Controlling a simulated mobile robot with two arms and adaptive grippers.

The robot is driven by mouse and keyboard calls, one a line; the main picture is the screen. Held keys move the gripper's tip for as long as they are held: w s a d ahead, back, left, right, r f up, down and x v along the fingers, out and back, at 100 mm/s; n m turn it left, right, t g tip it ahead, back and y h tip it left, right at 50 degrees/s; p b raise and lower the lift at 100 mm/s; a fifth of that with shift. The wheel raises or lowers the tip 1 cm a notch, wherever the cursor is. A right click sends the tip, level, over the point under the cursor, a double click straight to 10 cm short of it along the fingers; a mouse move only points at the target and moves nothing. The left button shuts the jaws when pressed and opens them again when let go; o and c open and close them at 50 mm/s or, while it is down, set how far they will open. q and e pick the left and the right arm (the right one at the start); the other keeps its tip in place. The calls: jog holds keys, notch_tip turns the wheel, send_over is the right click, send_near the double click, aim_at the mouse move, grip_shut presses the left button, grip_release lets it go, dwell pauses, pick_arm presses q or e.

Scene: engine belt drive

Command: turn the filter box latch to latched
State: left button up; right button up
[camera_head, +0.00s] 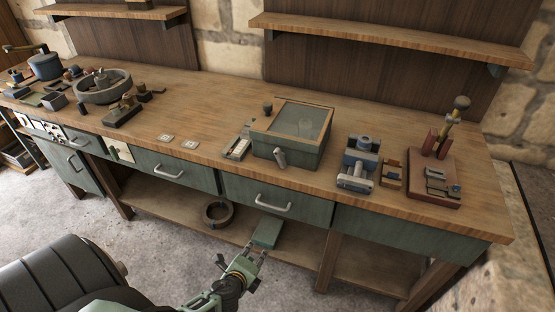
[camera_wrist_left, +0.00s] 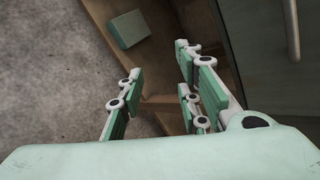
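The filter box appears to be the green box (camera_head: 285,149) with a framed glass lid on the workbench. A small pale grey lever (camera_head: 280,158), which looks like its latch, is on its front face, standing close to upright and slightly tilted. I cannot tell from this whether it is latched. My left gripper (camera_head: 258,250) is below and in front of the bench, well under the box and apart from it. In the left wrist view its green-padded fingers (camera_wrist_left: 160,88) are spread apart with nothing between them. My right gripper is not in view.
A green block (camera_head: 267,232) lies on the lower shelf just beyond my left gripper, beside a dark ring (camera_head: 217,212). Drawer handles (camera_head: 273,202) jut from the bench front. A blue-grey vise-like device (camera_head: 359,165) and a red-brown stand (camera_head: 434,182) sit right of the box.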

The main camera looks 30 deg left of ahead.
pick_arm(q)
jog(key=w+a+r+m+t+p, duration=0.1)
jog(key=w+r+m+t, duration=0.2)
jog(key=r, duration=0.5)
jog(key=w+r+m+t, duration=0.1)
jog(key=w+r+m, duration=0.3)
jog(key=r, duration=0.5)
jog(key=m+t, duration=0.3)
send_near(278, 159)
jog(key=x, duration=0.2)
jog(key=shift+y, duration=0.4)
jog(key=p+x, duration=0.1)
jog(key=x, duration=0.6)
jog(key=shift+d, duration=0.2)
jog(key=shift+w+f+p, duration=0.1)
jog(key=shift+w+p, duration=0.2)
jog(key=shift+c, duration=0.4)
jog(key=shift+s, duration=0.1)
grip_shut()
